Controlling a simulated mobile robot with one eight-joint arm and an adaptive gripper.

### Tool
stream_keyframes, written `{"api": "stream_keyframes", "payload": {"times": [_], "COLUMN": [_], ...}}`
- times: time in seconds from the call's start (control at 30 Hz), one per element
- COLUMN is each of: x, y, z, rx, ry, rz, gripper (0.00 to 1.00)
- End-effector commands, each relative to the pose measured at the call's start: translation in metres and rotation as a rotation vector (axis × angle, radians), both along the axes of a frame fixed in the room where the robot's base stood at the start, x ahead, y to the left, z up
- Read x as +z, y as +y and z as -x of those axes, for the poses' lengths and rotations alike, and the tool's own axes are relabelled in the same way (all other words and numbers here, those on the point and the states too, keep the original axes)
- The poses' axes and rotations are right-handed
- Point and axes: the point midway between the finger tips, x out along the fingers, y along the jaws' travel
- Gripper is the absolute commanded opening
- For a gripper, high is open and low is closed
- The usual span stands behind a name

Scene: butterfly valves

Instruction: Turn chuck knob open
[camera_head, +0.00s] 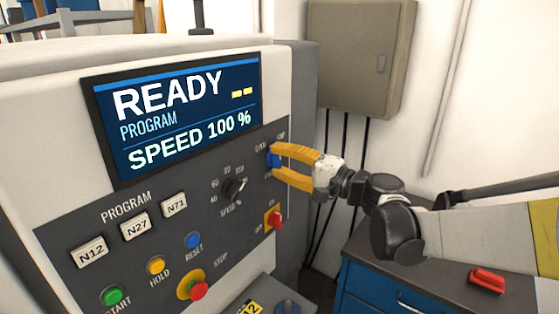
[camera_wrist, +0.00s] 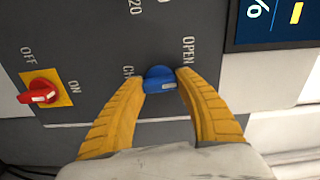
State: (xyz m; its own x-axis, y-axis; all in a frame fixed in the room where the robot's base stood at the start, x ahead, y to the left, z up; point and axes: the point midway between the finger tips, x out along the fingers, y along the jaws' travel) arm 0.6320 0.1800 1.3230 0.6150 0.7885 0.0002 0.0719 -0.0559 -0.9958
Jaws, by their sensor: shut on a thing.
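The blue chuck knob (camera_head: 273,157) sits at the upper right of the dark control panel (camera_head: 150,237). In the wrist view the knob (camera_wrist: 160,78) lies between the tips of my yellow gripper fingers. A light mark shows on its near side. The label OPEN stands beside it in that view, with a second label partly hidden by a finger. My gripper (camera_head: 276,163) comes from the right and is shut on the knob. In the wrist view both fingertips (camera_wrist: 161,79) touch its sides.
A red on/off switch (camera_head: 274,219) sits just below my gripper. A black speed dial (camera_head: 234,188) is to the left. The screen (camera_head: 178,116) reads READY, SPEED 100 %. A blue cabinet (camera_head: 370,290) with a red object (camera_head: 487,280) on top stands at the lower right.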

Motion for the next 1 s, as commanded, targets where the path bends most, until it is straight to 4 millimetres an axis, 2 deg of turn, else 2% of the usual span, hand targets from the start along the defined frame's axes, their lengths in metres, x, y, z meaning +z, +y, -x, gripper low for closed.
{"api": "stream_keyframes", "payload": {"times": [0.5, 1.0], "x": [0.0010, 0.0010], "y": [0.0001, 0.0002], "z": [-0.0005, -0.0004], "rx": [-0.001, -0.001], "ry": [-0.288, -0.355], "rz": [0.222, 0.275], "gripper": [0.10, 0.10]}}
